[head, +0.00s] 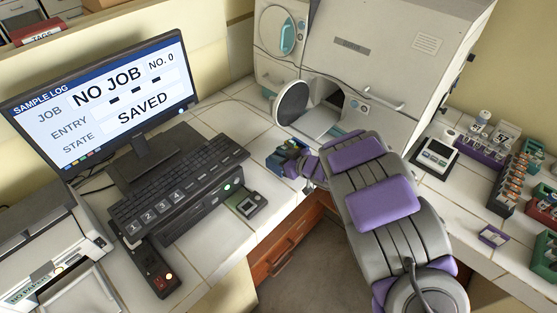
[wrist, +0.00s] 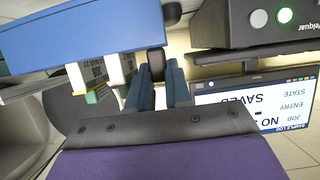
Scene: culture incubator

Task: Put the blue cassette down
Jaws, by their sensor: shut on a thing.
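The blue cassette (wrist: 80,40) fills the upper left of the wrist view, which is turned upside down. White labelled pieces with green and tan ends (wrist: 95,85) stick out of it. My gripper (wrist: 165,85) has teal fingers close together at a dark knob on the cassette's end, shut on it. In the head view my gripper (head: 308,168) reaches over the near edge of the white tiled counter, and the cassette (head: 284,158) shows small and dark blue in front of it. I cannot tell whether the cassette touches the counter.
The white incubator (head: 370,65) stands behind, its small round door (head: 292,103) open. A scale (head: 436,155) and racks (head: 515,175) stand right.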

